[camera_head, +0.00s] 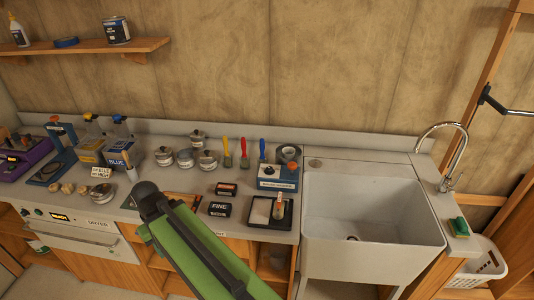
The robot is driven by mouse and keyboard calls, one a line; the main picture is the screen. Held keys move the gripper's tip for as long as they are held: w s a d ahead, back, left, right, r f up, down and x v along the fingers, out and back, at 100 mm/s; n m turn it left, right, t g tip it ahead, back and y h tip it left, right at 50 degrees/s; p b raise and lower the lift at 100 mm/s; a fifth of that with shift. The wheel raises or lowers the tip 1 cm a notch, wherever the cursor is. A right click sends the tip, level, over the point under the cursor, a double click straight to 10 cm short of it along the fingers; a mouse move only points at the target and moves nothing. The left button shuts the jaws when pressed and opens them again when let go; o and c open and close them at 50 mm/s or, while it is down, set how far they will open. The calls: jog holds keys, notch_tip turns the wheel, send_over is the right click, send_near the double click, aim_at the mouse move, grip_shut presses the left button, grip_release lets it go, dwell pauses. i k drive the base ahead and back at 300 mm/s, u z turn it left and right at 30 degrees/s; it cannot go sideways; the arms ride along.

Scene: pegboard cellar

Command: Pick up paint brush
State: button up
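A small brush-like tool (279,205) with a pale upper part leans in a shallow black-rimmed tray (259,217) near the counter's front edge, left of the sink. It may be the paint brush, but it is too small to be sure. Three upright tools with a yellow handle (226,147), a red handle (243,148) and a blue handle (262,147) stand farther back; I cannot tell whether any is a brush. My green arm with its dark joint crosses the lower middle and hides part of the counter front. My gripper is not in view.
A white sink (373,243) with a chrome tap is on the right, with a green sponge (460,226) beside it. Black boxes (219,209), tins (185,158) and a blue-fronted box (279,177) crowd the counter (331,154). Bottles and a purple device stand left. A shelf (80,50) hangs above.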

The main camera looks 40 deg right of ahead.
aim_at(262, 159)
jog(key=i, duration=0.95)
jog(key=u, duration=0.05)
